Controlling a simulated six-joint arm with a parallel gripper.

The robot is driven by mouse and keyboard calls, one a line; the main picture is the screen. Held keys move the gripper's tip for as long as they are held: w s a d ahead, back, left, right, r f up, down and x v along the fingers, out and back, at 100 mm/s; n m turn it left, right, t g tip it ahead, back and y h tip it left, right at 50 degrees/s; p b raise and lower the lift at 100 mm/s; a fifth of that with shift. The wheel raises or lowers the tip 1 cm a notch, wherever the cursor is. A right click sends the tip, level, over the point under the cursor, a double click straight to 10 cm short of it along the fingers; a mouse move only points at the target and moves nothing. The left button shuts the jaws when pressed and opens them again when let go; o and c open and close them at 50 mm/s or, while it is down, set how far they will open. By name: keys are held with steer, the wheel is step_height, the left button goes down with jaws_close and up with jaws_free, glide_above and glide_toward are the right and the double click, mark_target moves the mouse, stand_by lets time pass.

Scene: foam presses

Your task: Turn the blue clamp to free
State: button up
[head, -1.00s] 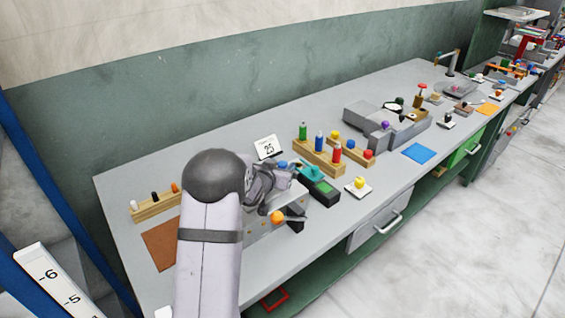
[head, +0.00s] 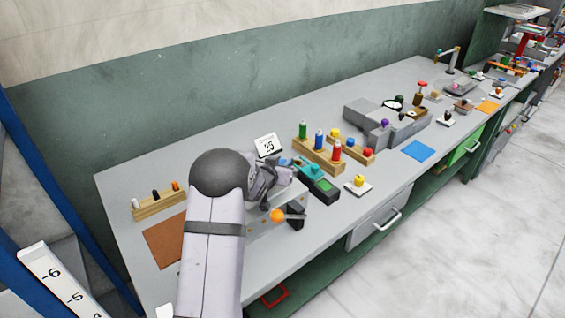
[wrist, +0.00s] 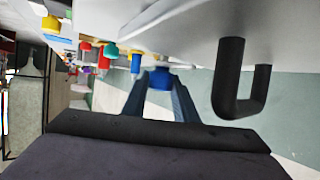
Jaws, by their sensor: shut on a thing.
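My gripper (wrist: 160,92) is shut on the blue clamp (wrist: 159,79), whose blue knob-like top shows between the two fingertips in the wrist view. In the head view my wrist covers most of the clamp, and how far it is turned cannot be told. My gripper is low over the grey-white block (head: 263,225) near the front left of the bench.
A teal and black device (head: 318,185) stands close to the right of my gripper. An orange knob (head: 277,216) is on the block's front. A black handle (wrist: 241,90) stands near the fingers. Wooden racks with coloured pegs (head: 319,155) stand behind.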

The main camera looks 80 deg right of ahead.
steer(key=shift+w+r+m+g+p, duration=0.1)
steer(key=shift+r+m+g+p, duration=0.25)
steer(key=shift+p, duration=0.35)
steer(key=m+g+p, duration=0.2)
steer(key=p, duration=0.1)
steer(key=shift+d+y, duration=0.1)
steer(key=shift+y, duration=0.3)
steer(key=shift+m+g+y+p, duration=0.3)
steer(key=shift+m+g+p, duration=0.15)
steer(key=shift+g+p, duration=0.25)
steer(key=shift+f+m+g+y+p, duration=0.15)
steer(key=shift+m+g+y+p, duration=0.15)
steer(key=shift+m+g+p, duration=0.1)
steer(key=o, duration=1.1)
steer(key=shift+c, duration=0.2)
steer(key=shift+f, duration=0.15)
